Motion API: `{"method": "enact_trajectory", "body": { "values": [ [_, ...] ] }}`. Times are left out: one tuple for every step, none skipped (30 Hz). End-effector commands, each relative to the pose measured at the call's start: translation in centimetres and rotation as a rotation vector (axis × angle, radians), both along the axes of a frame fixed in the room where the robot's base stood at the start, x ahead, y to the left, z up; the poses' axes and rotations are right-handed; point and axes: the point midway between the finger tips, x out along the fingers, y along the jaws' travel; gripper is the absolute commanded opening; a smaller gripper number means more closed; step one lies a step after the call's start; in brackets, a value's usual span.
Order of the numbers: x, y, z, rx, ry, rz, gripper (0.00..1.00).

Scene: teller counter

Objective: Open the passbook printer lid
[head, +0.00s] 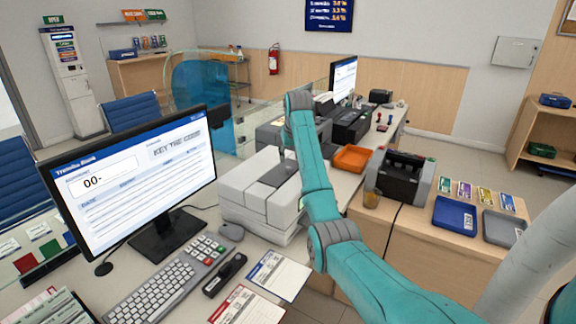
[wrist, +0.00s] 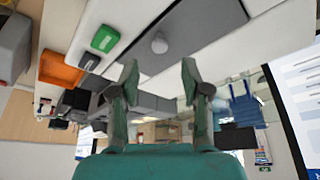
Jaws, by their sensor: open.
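The passbook printer (head: 258,205) is a low white box on the counter, right of the monitor. A dark grey panel (head: 268,170) lies flat in its top and looks shut; my arm covers part of the printer's right side. In the wrist view the grey panel (wrist: 200,18) fills the upper part, with a small round pale knob (wrist: 158,45) near its edge and a green button (wrist: 105,38) on the white casing. My gripper (wrist: 159,68) is open and empty. The knob shows between and just beyond its fingertips, with no contact visible. In the head view my arm mostly hides the gripper.
An orange tray (head: 353,158) and a grey counting machine (head: 400,175) are to the right. A clear screen (head: 200,105) stands behind. Papers (head: 278,275) lie in front.

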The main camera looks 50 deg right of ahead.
Motion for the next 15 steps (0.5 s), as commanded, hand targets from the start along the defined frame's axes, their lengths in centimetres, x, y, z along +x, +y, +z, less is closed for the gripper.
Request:
{"method": "enact_trajectory", "body": {
  "values": [
    [0.2, -0.2, -1.0, 0.003, 0.003, 0.0, 0.47],
    [0.4, -0.3, -1.4, 0.001, 0.002, 0.0, 0.47],
    [0.6, -0.5, -2.0, 0.002, 0.002, 0.0, 0.47],
    [0.7, -0.6, -2.4, 0.001, 0.002, 0.0, 0.47],
    [0.8, -0.7, -2.8, 0.001, 0.002, 0.0, 0.47],
    [1.0, -0.8, -3.2, 0.001, 0.002, 0.0, 0.47],
    [1.1, -0.9, -3.5, 0.001, 0.001, 0.0, 0.47],
    [1.2, -1.0, -3.8, 0.001, 0.001, 0.0, 0.47],
    [1.3, -1.1, -4.1, 0.001, 0.001, 0.0, 0.47],
    [1.4, -1.2, -4.3, 0.001, 0.001, 0.0, 0.47],
    [1.5, -1.2, -4.5, 0.0, 0.0, 0.0, 0.47],
    [1.5, -1.3, -4.7, 0.0, 0.0, 0.0, 0.47],
    [1.5, -1.3, -4.8, 0.0, 0.0, 0.0, 0.47],
    [1.6, -1.3, -4.9, 0.0, 0.0, 0.0, 0.47],
    [1.6, -1.3, -4.9, 0.0, 0.0, 0.0, 0.47]
  ]
}}
